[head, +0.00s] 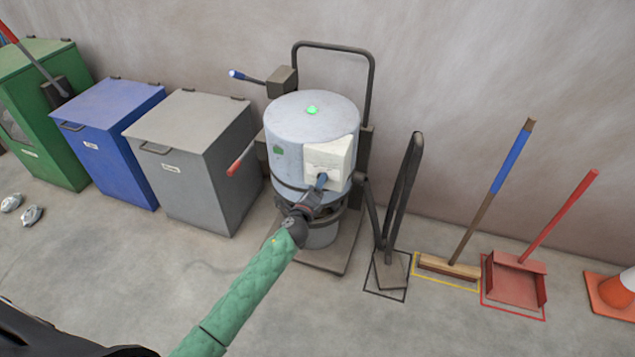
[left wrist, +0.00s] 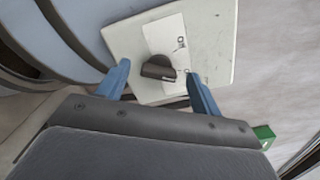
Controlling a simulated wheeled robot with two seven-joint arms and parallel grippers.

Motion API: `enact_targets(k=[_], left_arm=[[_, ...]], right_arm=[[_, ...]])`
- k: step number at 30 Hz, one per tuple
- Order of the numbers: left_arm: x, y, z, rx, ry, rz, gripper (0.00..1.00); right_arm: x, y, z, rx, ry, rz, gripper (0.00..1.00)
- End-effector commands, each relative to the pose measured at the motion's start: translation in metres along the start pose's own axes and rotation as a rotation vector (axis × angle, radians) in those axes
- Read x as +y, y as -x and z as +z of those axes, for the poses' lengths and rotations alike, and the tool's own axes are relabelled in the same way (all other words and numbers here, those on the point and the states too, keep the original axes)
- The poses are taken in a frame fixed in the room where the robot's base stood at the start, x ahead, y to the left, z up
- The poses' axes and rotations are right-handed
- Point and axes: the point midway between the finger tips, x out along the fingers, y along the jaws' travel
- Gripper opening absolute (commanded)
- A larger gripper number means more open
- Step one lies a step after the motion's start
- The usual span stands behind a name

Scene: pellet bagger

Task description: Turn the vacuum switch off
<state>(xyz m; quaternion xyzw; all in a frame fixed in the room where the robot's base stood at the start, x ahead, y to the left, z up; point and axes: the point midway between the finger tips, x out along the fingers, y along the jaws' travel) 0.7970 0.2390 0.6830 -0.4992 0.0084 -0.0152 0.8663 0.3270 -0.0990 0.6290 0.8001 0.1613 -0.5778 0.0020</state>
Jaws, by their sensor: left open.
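The vacuum (head: 290,120) is a grey-blue drum on a dark wheeled frame, with a green light (head: 312,110) lit on its top. A white switch box (head: 332,158) is on its front right side. In the left wrist view, the box's pale plate (left wrist: 212,45) carries a dark rotary switch (left wrist: 158,68) beside a white label. My left gripper (head: 322,180) is at the lower part of the box. In the left wrist view its blue fingers (left wrist: 157,88) are apart, one on each side of the switch, with nothing clearly held. My right gripper is not in view.
A grey bin (head: 190,140), a blue bin (head: 110,130) and a green bin (head: 40,130) stand to the left. A red-handled lever (head: 238,162) sticks out left of the drum. A black hose wand (head: 400,200), broom (head: 450,266) and red dustpan (head: 515,282) stand right.

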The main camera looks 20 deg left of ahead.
Motion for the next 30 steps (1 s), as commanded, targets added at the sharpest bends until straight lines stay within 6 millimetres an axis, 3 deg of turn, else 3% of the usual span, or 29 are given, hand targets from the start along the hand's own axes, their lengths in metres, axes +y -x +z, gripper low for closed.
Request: enact_targets(k=[6,15,22,30], left_arm=[[0.000,-0.015,0.000,-0.001,0.001,0.001,0.65],[0.000,-0.016,0.000,0.000,0.001,0.001,0.65],[0.000,-0.016,0.000,0.000,0.002,0.001,0.21],[0.001,-0.016,0.000,-0.001,0.021,0.001,0.21]], right_arm=[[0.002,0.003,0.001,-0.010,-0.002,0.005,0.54],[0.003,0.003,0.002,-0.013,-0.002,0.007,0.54],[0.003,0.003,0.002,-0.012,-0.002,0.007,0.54],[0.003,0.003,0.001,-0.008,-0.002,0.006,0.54]])
